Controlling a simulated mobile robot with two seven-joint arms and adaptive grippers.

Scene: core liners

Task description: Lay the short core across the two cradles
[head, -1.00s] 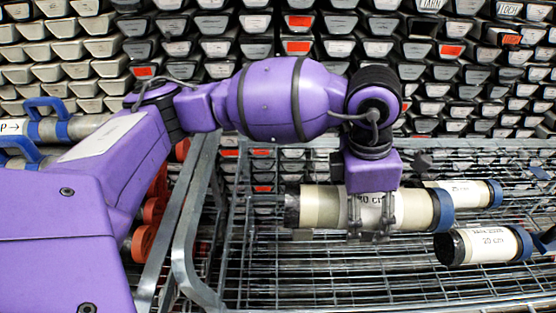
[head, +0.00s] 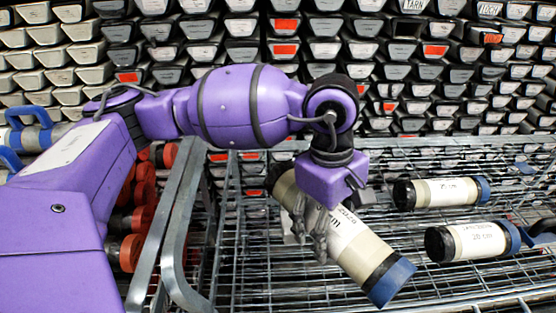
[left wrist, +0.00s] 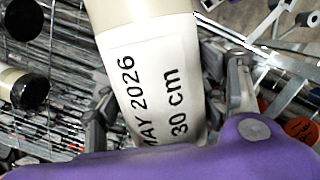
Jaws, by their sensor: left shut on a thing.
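My left gripper (head: 309,238) is shut around the middle of a pale core liner (head: 352,242). The liner has a blue cap and a label reading 30 cm, which also shows in the left wrist view (left wrist: 155,90). It slants from upper left to the blue-capped end at lower right, over a wire-mesh cart. My gripper hides part of its far end. A shorter core labelled 20 cm (head: 482,240) lies at the right. Another core with a blue cap (head: 440,193) lies behind it; its label is hard to read. I cannot make out the two cradles. My right gripper is out of view.
The wire-mesh cart has a raised metal rim (head: 178,240) at its left. Orange-capped liners (head: 128,250) lie beyond that rim. Blue handles (head: 25,125) stand at the far left. Stacked trays fill the back wall. The mesh between my gripper and the right-hand cores is bare.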

